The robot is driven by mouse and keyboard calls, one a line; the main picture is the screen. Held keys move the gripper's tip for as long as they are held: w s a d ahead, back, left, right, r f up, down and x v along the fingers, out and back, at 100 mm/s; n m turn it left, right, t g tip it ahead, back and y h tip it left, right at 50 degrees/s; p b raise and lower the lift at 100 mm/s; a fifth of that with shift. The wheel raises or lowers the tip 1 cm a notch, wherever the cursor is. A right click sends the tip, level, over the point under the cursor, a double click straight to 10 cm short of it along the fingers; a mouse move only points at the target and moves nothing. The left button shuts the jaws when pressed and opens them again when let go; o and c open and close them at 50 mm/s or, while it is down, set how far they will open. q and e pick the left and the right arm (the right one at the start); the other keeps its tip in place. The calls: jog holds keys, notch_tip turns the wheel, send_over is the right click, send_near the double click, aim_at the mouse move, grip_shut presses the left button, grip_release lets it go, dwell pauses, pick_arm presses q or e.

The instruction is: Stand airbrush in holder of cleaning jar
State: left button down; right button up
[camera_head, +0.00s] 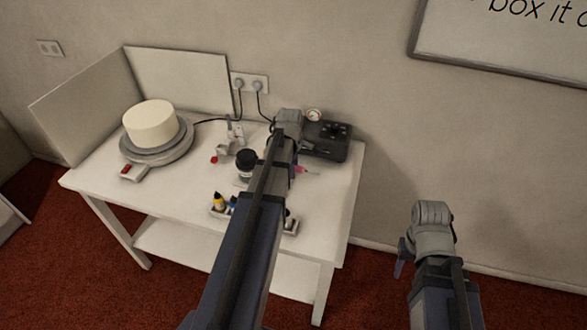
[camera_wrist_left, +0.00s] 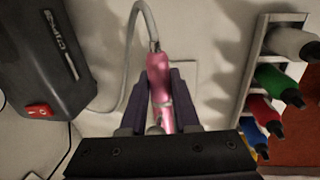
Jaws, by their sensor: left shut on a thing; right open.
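The pink airbrush (camera_wrist_left: 159,62) lies between the two dark fingers of my left gripper (camera_wrist_left: 165,85), which is shut on it. A grey hose runs from its far end in the left wrist view. In the head view only a bit of pink airbrush (camera_head: 306,170) shows beside my left arm, which hides the rest. A jar with a black lid (camera_head: 247,158), apparently the cleaning jar, stands on the table just left of my left arm. Its holder is not clear to see. My right gripper (camera_head: 401,262) is open and empty, away from the table on the right.
The black compressor (camera_head: 326,140) stands at the table's back right; it also shows in the left wrist view (camera_wrist_left: 45,60). A paint rack (camera_wrist_left: 259,65) holds several bottles. A turntable (camera_head: 165,153) bears a white cake (camera_head: 151,123) at left. The white table (camera_head: 105,180) has bare room at front left.

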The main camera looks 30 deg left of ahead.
pick_arm(q)
jog(key=shift+f, duration=0.25)
jog(key=c, duration=0.6)
grip_release()
jog(key=shift+o, duration=0.2)
jog(key=shift+r, duration=0.1)
notch_tip(320, 180, up, 8)
jog(key=s+p, duration=0.1)
jog(key=p, duration=0.6)
jog(key=shift+d+f, duration=0.15)
jog(key=shift+f, duration=0.05)
jog(key=shift+s, duration=0.1)
jog(key=s+d+m, duration=0.5)
jog(key=d+m, duration=0.3)
jog(key=d, duration=0.2)
jog(key=s+d+m+g, duration=0.1)
jog(key=s+d+m, duration=0.4)
jog(key=d+m, duration=0.3)
jog(key=s+d+m+g, duration=0.1)
jog(key=s+d+m, duration=0.4)
jog(key=d+m, duration=0.3)
jog(key=d, duration=0.4)
jog(key=shift+s+y, duration=0.15)
jog(key=shift+y, duration=0.25)
